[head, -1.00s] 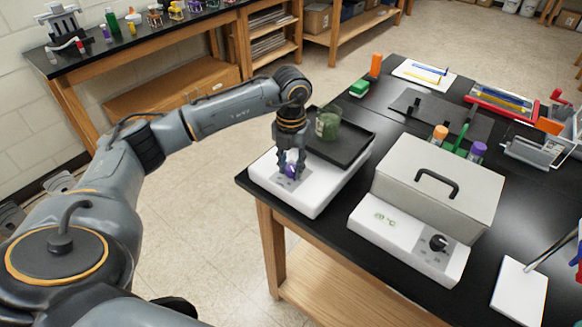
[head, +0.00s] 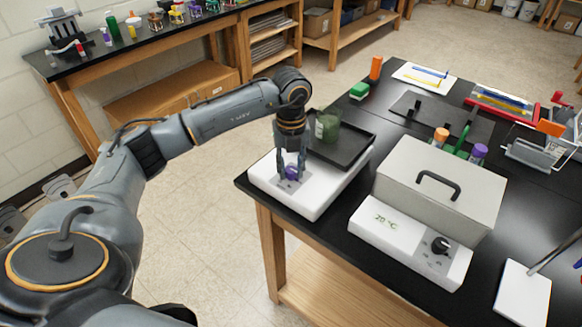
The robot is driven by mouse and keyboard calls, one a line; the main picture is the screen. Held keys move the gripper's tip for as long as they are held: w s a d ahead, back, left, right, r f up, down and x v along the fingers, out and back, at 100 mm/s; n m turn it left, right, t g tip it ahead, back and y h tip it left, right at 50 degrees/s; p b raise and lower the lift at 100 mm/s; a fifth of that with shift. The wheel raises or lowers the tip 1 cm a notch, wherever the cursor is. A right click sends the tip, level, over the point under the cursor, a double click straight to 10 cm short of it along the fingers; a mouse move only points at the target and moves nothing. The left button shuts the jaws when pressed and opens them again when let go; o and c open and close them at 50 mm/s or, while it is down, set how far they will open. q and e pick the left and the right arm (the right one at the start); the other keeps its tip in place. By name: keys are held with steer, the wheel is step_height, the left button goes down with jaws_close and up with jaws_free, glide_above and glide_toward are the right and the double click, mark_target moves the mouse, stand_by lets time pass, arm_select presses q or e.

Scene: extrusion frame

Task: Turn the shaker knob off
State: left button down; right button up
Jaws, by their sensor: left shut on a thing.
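The shaker (head: 312,205) is a white box with a black platform (head: 350,146) at the left corner of the black bench. A green-tinted beaker (head: 328,125) stands on its platform. The purple shaker knob (head: 292,173) sits on a grey panel at the shaker's front. My left gripper (head: 291,176) points down over the panel, its fingers shut around the knob. The fingers partly hide the knob, so I cannot read its setting. My right gripper is not in view.

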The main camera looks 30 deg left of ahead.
mark_target(291, 169)
arm_select(q)
steer(key=shift+w+r, duration=0.1)
steer(key=c, duration=1)
jaws_free()
step_height(291, 169, up, 12)
steer(key=shift+f, duration=0.1)
